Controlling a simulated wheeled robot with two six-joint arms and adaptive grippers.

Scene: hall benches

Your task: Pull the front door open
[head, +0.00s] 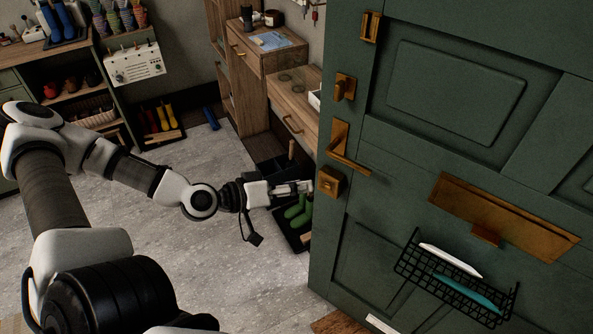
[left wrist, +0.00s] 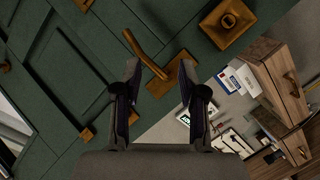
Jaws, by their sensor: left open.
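The green panelled front door (head: 445,85) fills the right side of the head view. Its brass lever handle (head: 347,155) is near the door's left edge, between a brass knob plate above and another below. My left gripper (head: 306,187) is open, just left of the door's edge and below the lever. In the left wrist view the lever handle (left wrist: 146,53) lies ahead of the open fingers of my left gripper (left wrist: 160,66), with nothing seen between them. Whether a finger touches the lever cannot be told. The door also shows there (left wrist: 60,75). My right gripper is not in view.
A brass mail slot (head: 500,215) and a black wire basket (head: 455,280) with letters are on the door. A wooden cabinet (head: 265,60) stands behind the gripper. Green boots (head: 298,212) sit in a dark tray below it. Grey floor left of the door is open.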

